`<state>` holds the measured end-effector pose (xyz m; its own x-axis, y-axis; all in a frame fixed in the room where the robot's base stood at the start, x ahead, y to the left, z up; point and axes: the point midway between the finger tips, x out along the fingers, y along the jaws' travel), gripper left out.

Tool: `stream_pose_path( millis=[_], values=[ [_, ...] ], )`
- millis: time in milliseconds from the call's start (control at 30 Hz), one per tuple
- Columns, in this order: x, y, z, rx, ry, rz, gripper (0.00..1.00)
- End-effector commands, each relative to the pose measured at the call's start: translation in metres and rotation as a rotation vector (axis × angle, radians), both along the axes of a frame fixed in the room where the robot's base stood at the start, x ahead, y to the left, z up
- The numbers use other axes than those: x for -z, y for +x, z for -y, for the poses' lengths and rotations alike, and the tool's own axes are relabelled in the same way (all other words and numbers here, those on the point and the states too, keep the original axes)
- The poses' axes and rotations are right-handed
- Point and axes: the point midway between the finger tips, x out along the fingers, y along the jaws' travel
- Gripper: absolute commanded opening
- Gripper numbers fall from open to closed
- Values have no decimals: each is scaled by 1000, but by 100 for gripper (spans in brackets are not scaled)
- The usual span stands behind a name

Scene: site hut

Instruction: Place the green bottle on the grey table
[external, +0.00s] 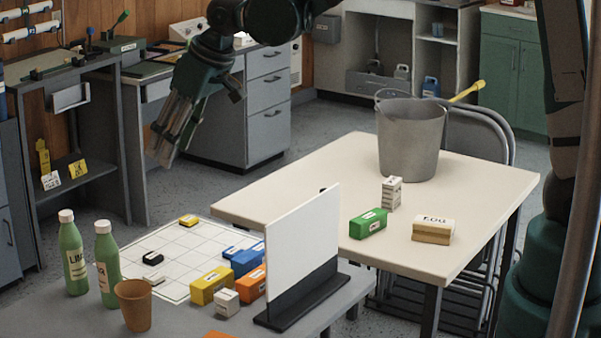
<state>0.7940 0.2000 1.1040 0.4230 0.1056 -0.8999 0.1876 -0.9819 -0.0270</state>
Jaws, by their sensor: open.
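Two green bottles with white caps and pale labels stand upright at the left of the external view, the left one (74,262) slightly farther back than the right one (108,270). Both appear to stand on the grey table (60,318) in the foreground. My gripper (162,156) points downward, open, with nothing visible between its fingers. In the picture it is above and to the right of the bottles, apart from them.
A brown cup (134,304) stands close beside the right bottle. A gridded white mat (185,262), several coloured blocks and an upright white panel (303,245) occupy the grey table. A beige table (300,180) behind holds a grey bucket (411,140), a green box (368,223) and other boxes.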

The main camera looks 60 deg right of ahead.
Motion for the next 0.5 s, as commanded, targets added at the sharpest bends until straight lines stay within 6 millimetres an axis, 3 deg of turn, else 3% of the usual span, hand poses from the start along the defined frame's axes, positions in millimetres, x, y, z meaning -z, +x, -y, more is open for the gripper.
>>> stream_pose_path(
  millis=[500],
  values=[
    [-55,-86,69,47,2,42,47]
  ],
)
